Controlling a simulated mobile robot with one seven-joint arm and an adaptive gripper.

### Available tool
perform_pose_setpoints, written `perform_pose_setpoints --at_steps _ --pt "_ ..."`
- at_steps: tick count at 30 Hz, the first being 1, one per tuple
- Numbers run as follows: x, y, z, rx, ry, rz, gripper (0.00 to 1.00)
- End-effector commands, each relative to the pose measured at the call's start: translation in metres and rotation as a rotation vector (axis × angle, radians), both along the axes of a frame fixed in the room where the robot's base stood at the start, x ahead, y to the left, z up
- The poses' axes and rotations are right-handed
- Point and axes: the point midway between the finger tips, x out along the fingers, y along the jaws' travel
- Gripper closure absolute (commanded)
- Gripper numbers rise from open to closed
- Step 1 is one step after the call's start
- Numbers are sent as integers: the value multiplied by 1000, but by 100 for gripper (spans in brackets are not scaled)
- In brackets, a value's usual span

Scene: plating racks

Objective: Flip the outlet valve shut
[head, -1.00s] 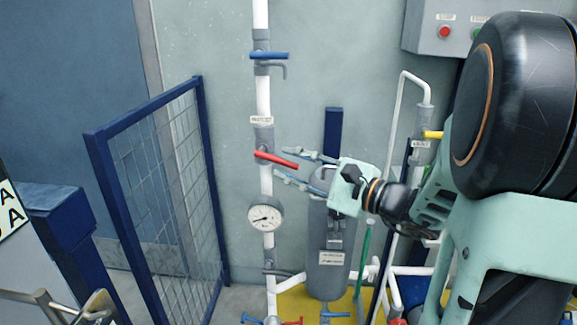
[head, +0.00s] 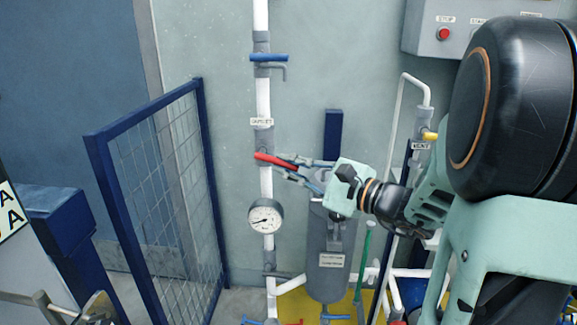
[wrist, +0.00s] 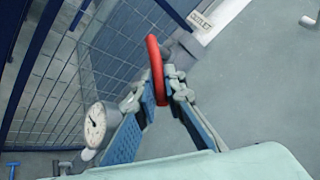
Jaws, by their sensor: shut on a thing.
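The outlet valve's red lever (head: 271,159) sits on the white vertical pipe (head: 266,182), below a small label (head: 261,123) that seems to read "outlet". The lever points right and slightly down, across the pipe's line. My gripper (head: 293,168) is shut on the lever's outer part, reaching in from the right. In the wrist view the red lever (wrist: 154,62) passes between the two fingertips (wrist: 153,90), which touch it from both sides. The valve body is partly hidden behind the lever and fingers.
A pressure gauge (head: 265,216) is on the pipe just below. A blue-handled valve (head: 269,57) is higher up. A grey cylinder (head: 328,260) stands under my gripper. A blue mesh fence (head: 170,190) stands to the left. Bare wall lies above my gripper.

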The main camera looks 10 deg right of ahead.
Motion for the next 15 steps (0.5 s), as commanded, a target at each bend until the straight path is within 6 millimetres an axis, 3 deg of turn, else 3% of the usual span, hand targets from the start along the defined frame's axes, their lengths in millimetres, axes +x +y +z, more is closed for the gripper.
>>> perform_pose_setpoints --at_steps 9,15 --pt "-1 0 18 -188 57 4 100" --pt "-1 -2 20 -284 91 1 100"
